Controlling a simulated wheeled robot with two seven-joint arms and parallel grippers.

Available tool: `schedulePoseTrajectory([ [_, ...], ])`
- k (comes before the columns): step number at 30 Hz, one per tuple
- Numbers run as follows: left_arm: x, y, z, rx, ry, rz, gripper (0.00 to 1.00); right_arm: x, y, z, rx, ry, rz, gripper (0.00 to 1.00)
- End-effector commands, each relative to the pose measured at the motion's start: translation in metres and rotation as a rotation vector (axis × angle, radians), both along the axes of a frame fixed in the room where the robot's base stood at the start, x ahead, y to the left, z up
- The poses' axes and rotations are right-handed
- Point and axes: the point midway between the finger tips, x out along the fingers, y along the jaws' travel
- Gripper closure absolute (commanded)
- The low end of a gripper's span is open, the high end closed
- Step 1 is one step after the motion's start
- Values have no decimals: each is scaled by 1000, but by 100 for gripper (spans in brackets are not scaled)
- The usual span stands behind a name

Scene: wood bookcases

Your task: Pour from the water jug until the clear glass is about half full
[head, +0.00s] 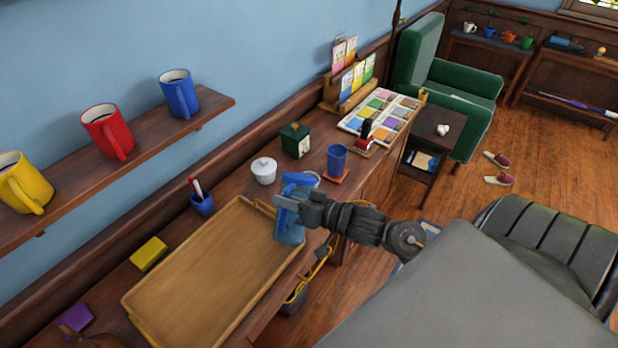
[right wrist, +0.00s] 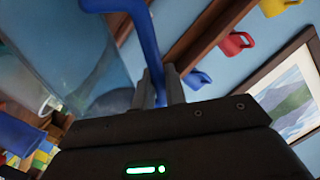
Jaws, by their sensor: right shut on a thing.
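The water jug (head: 291,234) is see-through blue with a blue lid and handle, at the right end of the wooden tray in the head view. It looks about upright; I cannot tell whether it touches the tray. My right gripper (head: 283,203) is shut on its handle. In the right wrist view the blue handle (right wrist: 148,45) runs between the fingers (right wrist: 163,88), with the clear jug body (right wrist: 60,45) at left. My left gripper is not in view.
The wooden tray (head: 197,268) has a bare floor. A pen cup (head: 203,205) and yellow block (head: 149,253) line the wall side.

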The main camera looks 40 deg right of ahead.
Motion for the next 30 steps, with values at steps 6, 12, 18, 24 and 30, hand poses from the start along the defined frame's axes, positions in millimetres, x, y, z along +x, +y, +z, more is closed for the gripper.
schedulePoseTrajectory([
  [6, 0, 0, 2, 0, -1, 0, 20, 2, -1, 3, 16, 6, 0, 100],
  [12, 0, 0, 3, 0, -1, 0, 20, 2, -3, 4, 34, 18, -1, 100],
  [18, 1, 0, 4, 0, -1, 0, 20, 3, -5, 4, 50, 30, -1, 100],
  [24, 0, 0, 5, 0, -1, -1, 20, 5, -7, 5, 67, 41, -1, 100],
  [30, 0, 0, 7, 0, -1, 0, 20, 6, -8, 6, 84, 52, -2, 100],
])
